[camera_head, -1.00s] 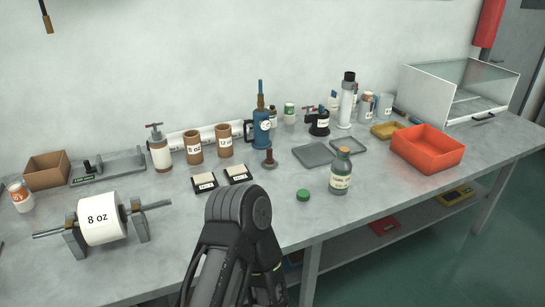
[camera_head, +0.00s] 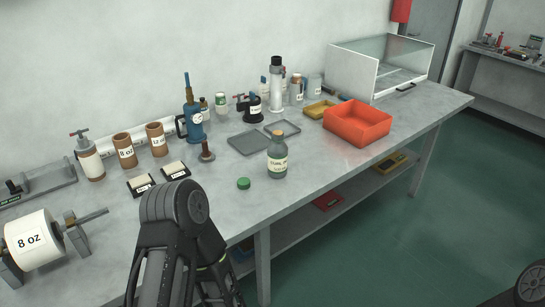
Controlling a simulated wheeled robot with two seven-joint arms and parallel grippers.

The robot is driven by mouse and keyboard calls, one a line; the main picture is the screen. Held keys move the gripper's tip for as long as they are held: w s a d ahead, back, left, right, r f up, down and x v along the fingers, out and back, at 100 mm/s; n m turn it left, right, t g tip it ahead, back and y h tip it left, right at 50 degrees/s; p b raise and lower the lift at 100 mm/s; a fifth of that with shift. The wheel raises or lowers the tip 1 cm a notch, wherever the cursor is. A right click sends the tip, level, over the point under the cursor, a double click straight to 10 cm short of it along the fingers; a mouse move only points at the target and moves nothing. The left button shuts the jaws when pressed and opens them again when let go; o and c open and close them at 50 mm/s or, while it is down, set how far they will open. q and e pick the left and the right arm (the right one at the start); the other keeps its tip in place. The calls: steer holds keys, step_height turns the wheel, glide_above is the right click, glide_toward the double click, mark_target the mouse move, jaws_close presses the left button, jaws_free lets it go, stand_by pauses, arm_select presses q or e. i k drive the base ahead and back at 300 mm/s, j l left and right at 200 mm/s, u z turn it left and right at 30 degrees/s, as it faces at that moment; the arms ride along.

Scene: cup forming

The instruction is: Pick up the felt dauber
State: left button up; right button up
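A small dark brown knobbed tool with a round base (camera_head: 206,152) stands upright on the grey bench; it may be the felt dauber, but I cannot tell for sure. Two small black trays with pale pads, a left one (camera_head: 141,186) and a right one (camera_head: 175,170), lie to its left. A grey-green labelled bottle (camera_head: 277,160) stands to its right, with a green cap (camera_head: 243,183) lying on the bench beside it. A dark link of my arm rises in the foreground, below the trays. Neither of my grippers shows.
Brown 8 oz (camera_head: 124,150) and second cylinders (camera_head: 157,140), a blue pump (camera_head: 193,121) and grey flat trays (camera_head: 249,142) stand behind. A red-orange bin (camera_head: 357,123) and clear-fronted case (camera_head: 381,66) are at right. Bare bench (camera_head: 225,208) lies along the front edge.

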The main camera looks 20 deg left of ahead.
mark_target(206, 154)
steer(key=i+l, duration=0.1)
steer(key=l, duration=0.3)
steer(key=i+l+u, duration=0.1)
steer(key=l, duration=0.3)
steer(key=u, duration=2.4)
